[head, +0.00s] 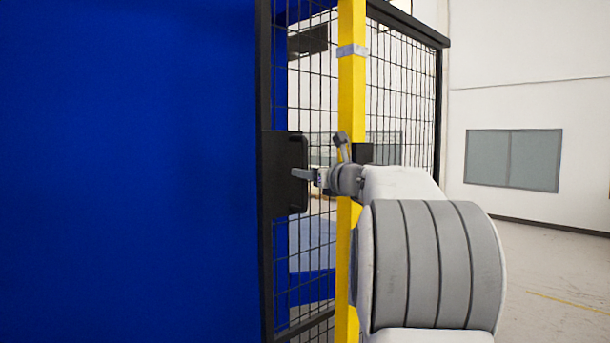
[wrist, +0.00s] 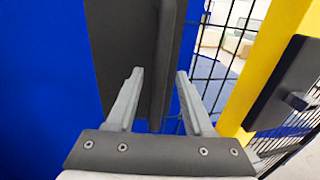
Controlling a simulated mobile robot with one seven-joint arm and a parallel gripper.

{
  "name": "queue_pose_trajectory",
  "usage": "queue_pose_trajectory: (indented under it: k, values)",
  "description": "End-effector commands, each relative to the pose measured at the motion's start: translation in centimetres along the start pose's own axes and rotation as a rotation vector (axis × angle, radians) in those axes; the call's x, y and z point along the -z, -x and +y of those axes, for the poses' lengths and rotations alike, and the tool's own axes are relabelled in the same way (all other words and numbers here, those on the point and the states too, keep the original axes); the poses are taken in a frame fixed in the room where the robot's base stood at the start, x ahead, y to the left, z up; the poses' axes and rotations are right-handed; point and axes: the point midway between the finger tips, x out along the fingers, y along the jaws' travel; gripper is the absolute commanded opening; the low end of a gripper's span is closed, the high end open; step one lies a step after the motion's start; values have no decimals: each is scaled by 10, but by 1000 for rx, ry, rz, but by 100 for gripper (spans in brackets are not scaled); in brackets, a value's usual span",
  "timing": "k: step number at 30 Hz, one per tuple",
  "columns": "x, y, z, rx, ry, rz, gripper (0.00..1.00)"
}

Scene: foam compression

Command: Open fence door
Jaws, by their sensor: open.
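The fence door has a black frame (head: 266,250) with wire mesh. A black handle plate (head: 276,172) sits on its edge at mid height, left of the yellow post (head: 351,100). My gripper (head: 297,174) is at the plate's right side, coming from the right. In the wrist view, my gripper (wrist: 158,74) is open, its two grey fingers spread. The dark handle (wrist: 165,50) rises in front of and between the fingertips. I cannot tell whether the fingers touch it.
A blue panel (head: 130,170) fills the left. The yellow post also shows in the wrist view (wrist: 265,65), with a black box (wrist: 285,85) on its right. More mesh fence (head: 405,80) stands behind my arm. Open floor (head: 560,260) lies to the right.

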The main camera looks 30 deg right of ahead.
Motion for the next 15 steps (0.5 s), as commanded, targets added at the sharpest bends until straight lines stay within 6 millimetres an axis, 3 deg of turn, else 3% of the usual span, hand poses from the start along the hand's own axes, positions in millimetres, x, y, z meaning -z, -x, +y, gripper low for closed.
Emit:
queue_pose_trajectory:
  k: [15]
  values:
    - [1, 120, 0, 4, 1, -3, 52]
